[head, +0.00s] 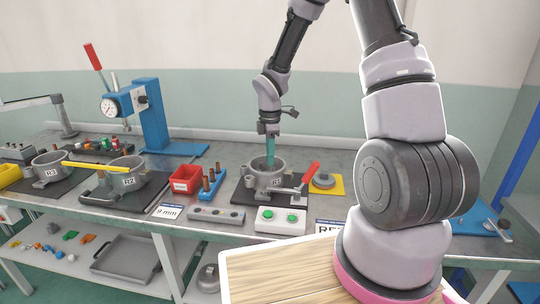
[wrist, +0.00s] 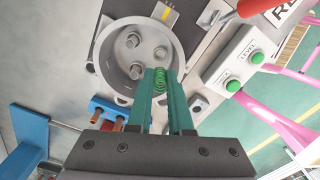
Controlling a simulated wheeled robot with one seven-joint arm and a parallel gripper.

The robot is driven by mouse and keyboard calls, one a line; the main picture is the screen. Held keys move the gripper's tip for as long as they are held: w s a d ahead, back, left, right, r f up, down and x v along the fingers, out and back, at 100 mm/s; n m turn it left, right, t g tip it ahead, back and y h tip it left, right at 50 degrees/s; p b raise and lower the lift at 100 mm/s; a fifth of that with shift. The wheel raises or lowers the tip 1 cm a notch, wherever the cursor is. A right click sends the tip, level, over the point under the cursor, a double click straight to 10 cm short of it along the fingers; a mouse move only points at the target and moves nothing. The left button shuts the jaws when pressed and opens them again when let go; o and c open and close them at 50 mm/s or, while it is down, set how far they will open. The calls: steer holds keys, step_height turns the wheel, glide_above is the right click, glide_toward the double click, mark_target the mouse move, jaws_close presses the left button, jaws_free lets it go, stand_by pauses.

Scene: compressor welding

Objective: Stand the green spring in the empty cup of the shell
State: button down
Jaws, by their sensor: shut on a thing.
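The green spring (wrist: 160,80) is held between the teal fingertips of my gripper (wrist: 161,88), seen in the wrist view. The grey round shell (wrist: 107,74) lies beyond it, and three grey round features show on its floor. The fingertips and spring overlap the shell's near-right wall in that view; the empty cup cannot be made out. In the head view my gripper (head: 271,150) points down over the open top of the shell (head: 264,181). The spring is not discernible there, and its height above the floor cannot be told.
A red-handled clamp (head: 309,175) stands at the shell's right side. A box with green buttons (head: 280,220) is in front. A red bin (head: 186,179) and a blue rack with brown pegs (head: 208,185) stand left. Other shells, R3 (head: 50,167) and R2 (head: 127,176), sit farther left.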

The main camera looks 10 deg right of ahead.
steer(key=shift+f, duration=2.75)
steer(key=shift+f, duration=0.95)
steer(key=c, duration=0.8)
jaws_free()
steer(key=shift+o, duration=0.2)
steer(key=shift+s, duration=0.1)
step_height(320, 180, up, 11)
steer(key=shift+f, duration=0.1)
steer(key=shift+w+d, duration=0.1)
steer(key=shift+w, duration=0.1)
